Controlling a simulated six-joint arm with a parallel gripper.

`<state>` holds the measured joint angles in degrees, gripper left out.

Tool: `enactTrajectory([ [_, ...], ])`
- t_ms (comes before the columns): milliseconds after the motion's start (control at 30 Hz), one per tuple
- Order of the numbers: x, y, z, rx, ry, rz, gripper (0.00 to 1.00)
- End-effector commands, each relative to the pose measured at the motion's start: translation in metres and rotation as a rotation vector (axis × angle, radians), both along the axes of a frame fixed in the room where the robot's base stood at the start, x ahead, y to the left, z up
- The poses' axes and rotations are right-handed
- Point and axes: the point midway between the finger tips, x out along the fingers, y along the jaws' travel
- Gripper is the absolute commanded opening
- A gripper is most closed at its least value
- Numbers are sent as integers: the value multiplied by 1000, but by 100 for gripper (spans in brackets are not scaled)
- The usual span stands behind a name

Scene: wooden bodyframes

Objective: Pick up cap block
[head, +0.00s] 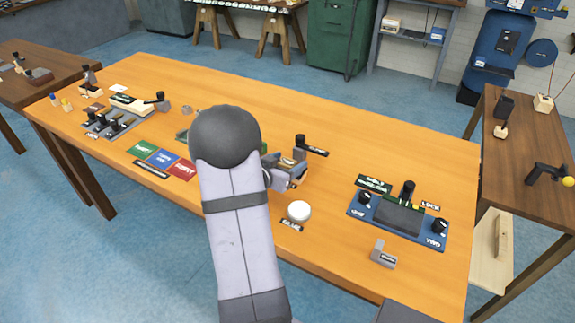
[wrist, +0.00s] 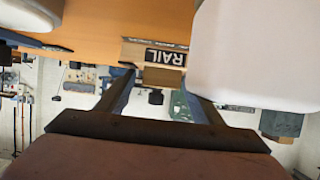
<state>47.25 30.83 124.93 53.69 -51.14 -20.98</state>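No block readable as "cap" shows in either view, so I cannot tell which piece is the cap block. A wooden block with a dark label reading "RAIL" (wrist: 166,56) lies on the orange surface in the wrist view, with a small tan wooden piece (wrist: 162,77) at its edge. My gripper (wrist: 160,88) has its two dark fingers apart, with the tan piece beyond or between their tips; I see no clear contact. In the head view my gripper (head: 287,181) is partly hidden by my arm, beside a wooden and grey assembly (head: 292,162) with a dark knob.
A blue control panel (head: 412,226) with black knobs stands at the right of the workbench (head: 340,130). A white round button (head: 299,211) and a small grey angled block (head: 384,254) lie near the front. Coloured cards (head: 163,158) lie left. The back middle is clear.

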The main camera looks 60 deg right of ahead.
Motion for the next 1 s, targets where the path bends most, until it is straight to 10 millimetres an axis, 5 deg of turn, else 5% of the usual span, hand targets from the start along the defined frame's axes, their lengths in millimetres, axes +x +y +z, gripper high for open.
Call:
enactTrajectory([
  [33,0,0,0,0,0,0,51],
  [200,0,0,0,0,0,0,17],
  [567,0,0,6,-2,-1,0,17],
  [1000,0,0,72,-3,-3,0,17],
])
